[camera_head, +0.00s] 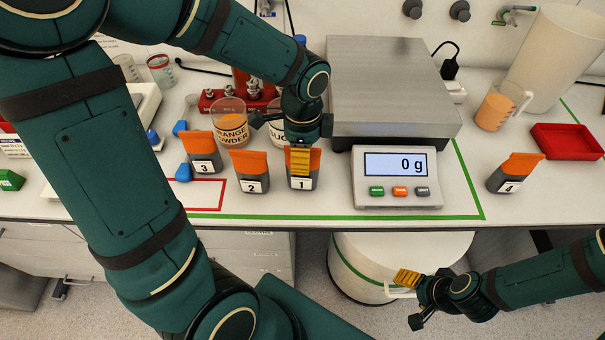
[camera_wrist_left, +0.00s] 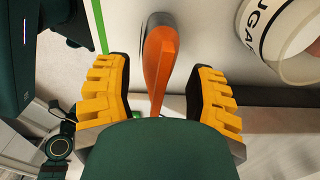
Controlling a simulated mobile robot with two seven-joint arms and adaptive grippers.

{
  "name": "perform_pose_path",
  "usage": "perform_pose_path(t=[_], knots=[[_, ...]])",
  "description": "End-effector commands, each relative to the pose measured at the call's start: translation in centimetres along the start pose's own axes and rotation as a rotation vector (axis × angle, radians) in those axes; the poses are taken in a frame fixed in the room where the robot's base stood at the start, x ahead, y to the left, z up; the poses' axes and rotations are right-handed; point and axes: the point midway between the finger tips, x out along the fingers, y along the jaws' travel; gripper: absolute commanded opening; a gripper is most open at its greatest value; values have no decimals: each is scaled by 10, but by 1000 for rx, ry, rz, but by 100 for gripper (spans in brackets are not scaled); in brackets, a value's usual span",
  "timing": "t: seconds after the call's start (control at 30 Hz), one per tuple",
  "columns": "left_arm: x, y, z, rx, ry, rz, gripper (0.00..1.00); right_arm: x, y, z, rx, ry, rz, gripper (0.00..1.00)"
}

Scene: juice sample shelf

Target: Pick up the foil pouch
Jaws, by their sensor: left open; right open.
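Foil pouch 1 (camera_head: 302,184), grey with an orange top, stands on the bench, its top partly hidden by my left gripper (camera_head: 300,160). In the left wrist view the pouch's orange top (camera_wrist_left: 158,62) lies between the two open yellow-padded fingers of my left gripper (camera_wrist_left: 160,100), with gaps on both sides. Similar pouches 2 (camera_head: 252,184) and 3 (camera_head: 205,167) stand to its left, and pouch 4 (camera_head: 507,184) at the right. My right gripper (camera_head: 411,301) is open and empty, low in front of the bench.
A scale (camera_head: 398,203) reading 0 g, with a grey plate (camera_head: 388,80), stands right of pouch 1. An orange powder cup (camera_head: 229,135) stands behind pouch 2. A red tray (camera_head: 567,140) and a jug (camera_head: 496,108) are at the right.

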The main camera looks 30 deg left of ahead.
Motion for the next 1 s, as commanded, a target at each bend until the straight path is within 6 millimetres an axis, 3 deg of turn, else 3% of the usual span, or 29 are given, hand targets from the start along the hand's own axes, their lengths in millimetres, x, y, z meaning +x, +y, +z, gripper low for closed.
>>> perform_pose_path(t=[0.3, 0.33, 0.47, 0.5, 1.0], knots=[[5, 0, 0, 0, 1, -1, 55, 1, 0, 1, -1, -2, 0, 66], [5, 0, 0, 0, 0, -1, 51, 1, 0, 1, -1, -2, 0, 66], [5, 0, 0, 0, 0, -1, 5, 1, 0, 1, 0, -2, 0, 66], [5, 0, 0, 0, 0, -1, 0, 1, 0, 1, 0, -2, 0, 66], [5, 0, 0, 0, 0, 1, 0, 1, 0, 1, 0, -2, 0, 66]])
